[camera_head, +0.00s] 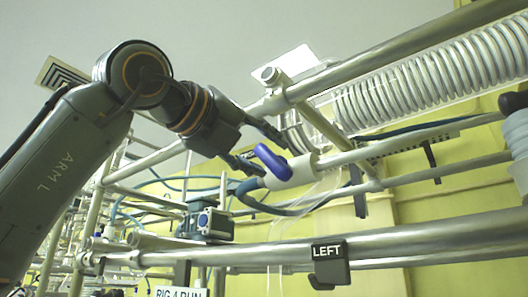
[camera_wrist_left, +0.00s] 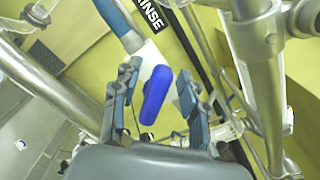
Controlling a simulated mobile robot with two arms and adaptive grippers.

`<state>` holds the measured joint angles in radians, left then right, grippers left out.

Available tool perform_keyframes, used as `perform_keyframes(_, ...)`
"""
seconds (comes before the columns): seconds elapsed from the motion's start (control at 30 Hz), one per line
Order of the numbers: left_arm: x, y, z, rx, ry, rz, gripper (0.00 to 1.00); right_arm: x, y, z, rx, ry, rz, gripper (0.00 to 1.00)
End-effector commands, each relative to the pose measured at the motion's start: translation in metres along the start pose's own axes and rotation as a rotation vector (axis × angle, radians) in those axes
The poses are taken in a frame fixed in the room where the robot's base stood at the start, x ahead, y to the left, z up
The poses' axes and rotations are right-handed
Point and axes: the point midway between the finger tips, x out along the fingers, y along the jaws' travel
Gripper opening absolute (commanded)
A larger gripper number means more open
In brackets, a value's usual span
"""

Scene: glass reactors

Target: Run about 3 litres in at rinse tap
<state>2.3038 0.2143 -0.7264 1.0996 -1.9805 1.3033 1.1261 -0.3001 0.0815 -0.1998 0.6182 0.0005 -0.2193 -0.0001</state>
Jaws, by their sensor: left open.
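The rinse tap has a blue lever handle (camera_head: 270,161) on a white body (camera_head: 293,172), set in a pipe run with a blue hose at its left end. My left gripper (camera_head: 262,150) is open at the tap, its fingers reaching toward the handle. In the left wrist view the blue handle (camera_wrist_left: 156,95) lies between the two open fingers of my left gripper (camera_wrist_left: 158,92), with gaps visible on both sides. A black label reading "RINSE" (camera_wrist_left: 152,13) is near the handle. My right gripper is not in view.
Metal rails frame the tap; an upper rail (camera_head: 395,47) and a lower rail (camera_head: 420,248) cross the view. A coiled glass tube (camera_head: 430,80) lies right of the tap. A black "LEFT" tag (camera_head: 328,252) hangs on the lower rail. A blue-grey box (camera_head: 207,222) is below left.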

Motion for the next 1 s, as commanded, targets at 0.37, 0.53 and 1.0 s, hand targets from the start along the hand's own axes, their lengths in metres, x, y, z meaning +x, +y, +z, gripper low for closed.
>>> perform_keyframes(0.37, -0.076, 0.0, 0.002, 0.0, -0.006, -0.003, 0.43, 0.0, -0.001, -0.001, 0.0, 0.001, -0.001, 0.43)
perform_keyframes(0.53, -0.102, 0.0, 0.001, 0.0, -0.004, -0.001, 0.43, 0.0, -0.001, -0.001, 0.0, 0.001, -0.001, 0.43)
perform_keyframes(1.0, -0.115, 0.0, 0.001, -0.001, -0.002, -0.002, 0.43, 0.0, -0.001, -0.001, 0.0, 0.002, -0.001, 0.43)
